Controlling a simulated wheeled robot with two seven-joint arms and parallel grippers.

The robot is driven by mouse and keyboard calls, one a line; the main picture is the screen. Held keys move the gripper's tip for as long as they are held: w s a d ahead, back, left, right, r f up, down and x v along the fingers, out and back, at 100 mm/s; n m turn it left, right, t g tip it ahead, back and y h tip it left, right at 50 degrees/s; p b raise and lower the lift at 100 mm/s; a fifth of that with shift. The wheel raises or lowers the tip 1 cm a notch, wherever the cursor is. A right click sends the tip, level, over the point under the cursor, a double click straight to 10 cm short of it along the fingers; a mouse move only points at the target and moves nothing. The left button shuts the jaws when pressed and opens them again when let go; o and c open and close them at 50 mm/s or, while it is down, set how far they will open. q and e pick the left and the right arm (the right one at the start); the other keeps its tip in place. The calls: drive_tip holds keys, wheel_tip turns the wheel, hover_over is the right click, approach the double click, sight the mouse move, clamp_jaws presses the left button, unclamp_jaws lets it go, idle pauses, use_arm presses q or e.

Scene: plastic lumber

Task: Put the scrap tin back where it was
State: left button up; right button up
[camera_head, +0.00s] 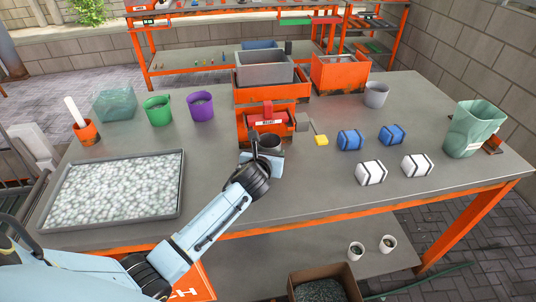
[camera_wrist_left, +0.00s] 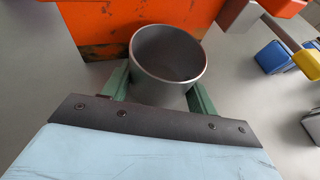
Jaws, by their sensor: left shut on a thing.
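My left gripper (camera_head: 262,152) is shut on a grey metal tin (camera_wrist_left: 162,88). In the left wrist view the tin is upright, with its open mouth up and one green finger on either side. The inside that shows looks empty. In the head view the tin (camera_head: 272,143) is partly hidden behind my gripper, just in front of the orange press (camera_head: 252,127). I cannot tell whether its base touches the table. Another grey cup (camera_head: 376,94) stands farther back on the right. My right gripper is out of view.
A tray of pale pellets (camera_head: 60,222) lies on the left. Green (camera_head: 157,111) and purple (camera_head: 201,107) cups stand behind. The press lever's yellow grip (camera_head: 321,140), blue bundles (camera_head: 350,139) and white bundles (camera_head: 370,173) are to the right. The table's front middle is clear.

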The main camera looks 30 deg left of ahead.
use_arm(q)
drive_tip(key=shift+f, duration=0.1)
drive_tip(key=o, duration=1)
drive_tip(key=shift+s+r, duration=0.2)
drive_tip(key=shift+r, duration=0.05)
drive_tip(key=p+v, duration=0.3)
drive_tip(key=v, duration=0.8)
drive_tip(key=shift+s+d+r, duration=0.1)
drive_tip(key=shift+s+d, duration=0.05)
drive_tip(key=shift+s, duration=0.1)
